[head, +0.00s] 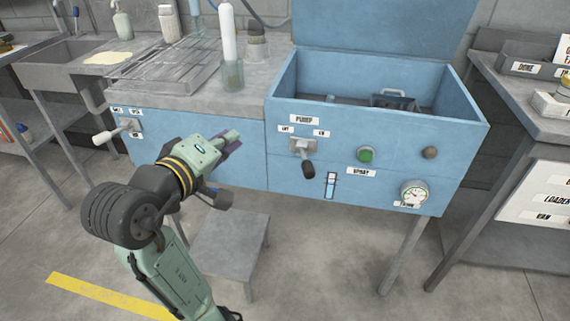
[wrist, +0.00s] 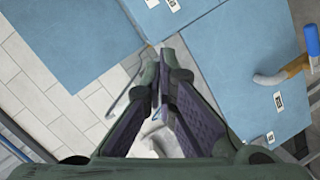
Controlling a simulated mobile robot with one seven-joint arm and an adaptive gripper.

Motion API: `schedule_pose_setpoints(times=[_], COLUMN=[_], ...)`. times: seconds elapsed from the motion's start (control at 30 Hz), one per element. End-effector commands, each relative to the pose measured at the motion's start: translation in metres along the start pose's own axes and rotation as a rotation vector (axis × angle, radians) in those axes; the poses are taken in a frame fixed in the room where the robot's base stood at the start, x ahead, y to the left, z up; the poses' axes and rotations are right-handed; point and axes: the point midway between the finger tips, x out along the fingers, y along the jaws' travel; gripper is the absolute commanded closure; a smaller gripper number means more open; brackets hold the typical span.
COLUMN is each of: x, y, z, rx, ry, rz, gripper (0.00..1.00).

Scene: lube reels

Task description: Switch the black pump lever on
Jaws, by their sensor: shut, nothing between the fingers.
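The black pump lever (head: 308,169) hangs from a grey metal plate (head: 302,147) on the front of the blue cabinet (head: 235,158). Its knob points down and slightly right, under the PUMP label (head: 304,119). Two small labels, apparently OFF on the left and ON on the right, sit above the plate. My gripper (head: 234,138) is left of the lever, apart from it, in front of the blue panel. In the wrist view my gripper (wrist: 166,62) is shut and empty. I cannot clearly identify the black lever there.
A white-handled lever (head: 106,137) is on the panel further left. A green button (head: 366,154), a dark knob (head: 430,152) and a gauge (head: 414,193) are right of the pump lever. A grey step (head: 230,243) stands below. A bottle (head: 229,45) stands on the counter.

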Motion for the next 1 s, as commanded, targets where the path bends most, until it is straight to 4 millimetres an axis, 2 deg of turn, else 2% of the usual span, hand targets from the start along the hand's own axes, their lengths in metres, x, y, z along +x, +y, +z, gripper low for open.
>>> schedule_pose_setpoints(times=[0.03,0.1,0.2,0.37,0.8,1.0], x=[0.004,0.005,0.006,0.019,0.105,0.118], y=[-0.006,-0.011,-0.015,-0.017,-0.023,-0.023], z=[0.021,0.042,0.058,0.065,0.084,0.109], rx=[-0.015,-0.029,-0.038,-0.041,-0.039,-0.038], ry=[-0.081,-0.163,-0.225,-0.241,-0.237,-0.235], rz=[-0.021,-0.048,-0.07,-0.074,-0.076,-0.075], gripper=[1.0,1.0,1.0,1.0,1.0,1.0])
